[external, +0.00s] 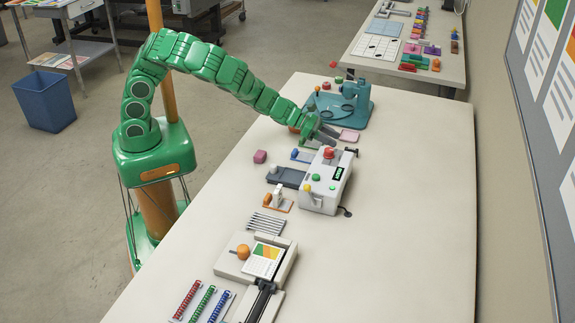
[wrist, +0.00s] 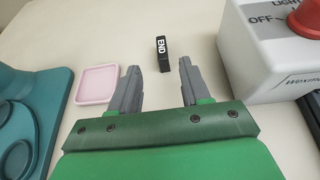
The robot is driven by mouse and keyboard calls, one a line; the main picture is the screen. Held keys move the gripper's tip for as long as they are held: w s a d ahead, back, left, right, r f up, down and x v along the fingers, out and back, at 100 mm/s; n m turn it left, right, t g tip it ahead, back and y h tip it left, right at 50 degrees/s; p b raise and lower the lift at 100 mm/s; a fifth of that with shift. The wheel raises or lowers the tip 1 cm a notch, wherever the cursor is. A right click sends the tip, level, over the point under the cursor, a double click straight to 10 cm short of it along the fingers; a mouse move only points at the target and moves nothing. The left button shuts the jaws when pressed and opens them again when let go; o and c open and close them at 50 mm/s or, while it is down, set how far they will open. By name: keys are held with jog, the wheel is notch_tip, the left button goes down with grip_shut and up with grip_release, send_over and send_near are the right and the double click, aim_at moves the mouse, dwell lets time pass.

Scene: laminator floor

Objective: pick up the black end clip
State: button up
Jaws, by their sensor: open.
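In the external view my gripper (external: 327,134) is low over the table beside the white machine.
A pink tray (wrist: 98,84) lies left of my fingers. A teal machine base (wrist: 40,95) is at the far left. The white laminator (wrist: 268,50) with a red knob (wrist: 307,18) stands close on the right. The table beyond the clip is clear.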

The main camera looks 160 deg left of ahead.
aim_at(347, 148)
jog(key=shift+x, duration=3.6)
jog(key=shift+d+f, duration=0.1)
grip_shut()
